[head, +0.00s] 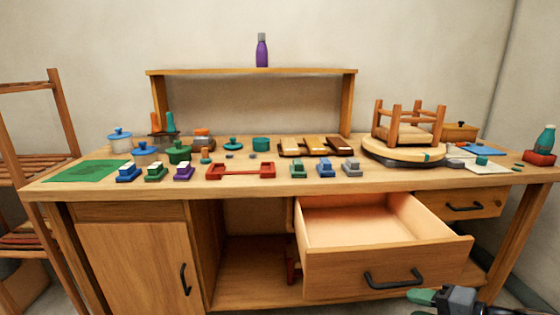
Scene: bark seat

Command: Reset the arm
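My gripper (424,306) is at the bottom right edge, in front of the workbench and below the open drawer's handle. Its dark body (462,299) is partly cut off by the frame. Two green fingertips point left with a gap between them, so it looks open, and nothing shows between them. The lower fingertip is mostly out of frame. The rest of my arm runs out at the lower right.
An open, empty-looking drawer (385,260) juts from the workbench (320,184) just above and left of my gripper. A closed drawer (470,207) is at right. Small blocks, lidded pots and an upturned stool (408,130) crowd the top. A purple bottle (262,52) stands on the shelf.

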